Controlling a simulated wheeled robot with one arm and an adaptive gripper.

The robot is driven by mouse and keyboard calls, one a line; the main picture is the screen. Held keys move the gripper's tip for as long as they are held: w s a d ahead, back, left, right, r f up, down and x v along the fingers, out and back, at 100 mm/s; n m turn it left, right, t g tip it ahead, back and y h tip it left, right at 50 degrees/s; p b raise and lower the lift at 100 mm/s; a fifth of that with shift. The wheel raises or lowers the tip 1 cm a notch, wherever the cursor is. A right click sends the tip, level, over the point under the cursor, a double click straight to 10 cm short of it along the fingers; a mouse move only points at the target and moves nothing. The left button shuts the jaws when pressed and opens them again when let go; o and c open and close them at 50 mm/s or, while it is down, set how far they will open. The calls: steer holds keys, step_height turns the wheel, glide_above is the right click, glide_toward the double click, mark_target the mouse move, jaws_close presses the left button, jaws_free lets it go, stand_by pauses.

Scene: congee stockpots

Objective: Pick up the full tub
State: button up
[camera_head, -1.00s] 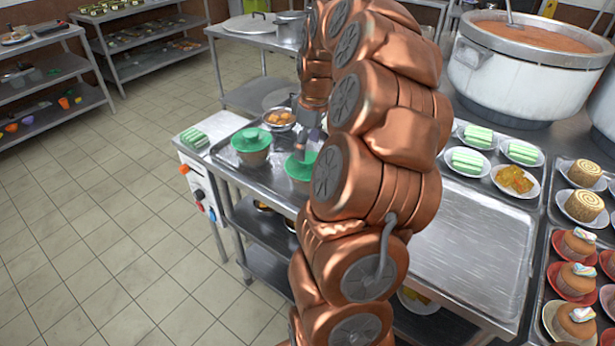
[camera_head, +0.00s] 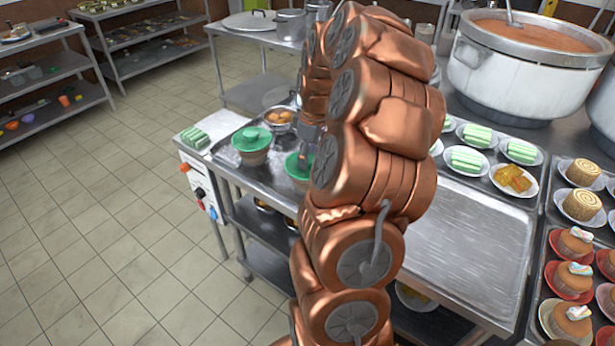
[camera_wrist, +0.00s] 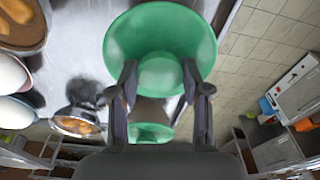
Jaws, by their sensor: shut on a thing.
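Two tubs with green lids stand on the steel counter in the head view. My gripper is at the right tub (camera_head: 297,168), which is partly hidden by my arm. In the wrist view its round green lid (camera_wrist: 160,30) fills the top centre, and the two fingertips of my gripper (camera_wrist: 160,75) are shut on it from both sides. The left tub (camera_head: 252,148) stands apart, next to it on the counter. A second green lid (camera_wrist: 150,133) shows between my fingers, farther off. The lids hide what the tubs hold.
A metal bowl with round brown food (camera_head: 280,119) stands just behind the tubs. Plates of cakes (camera_head: 466,160) and a large stockpot (camera_head: 525,75) are on the right. The floor at left is clear.

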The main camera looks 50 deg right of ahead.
jaws_close()
steer(key=shift+r, duration=0.1)
stand_by(0.3)
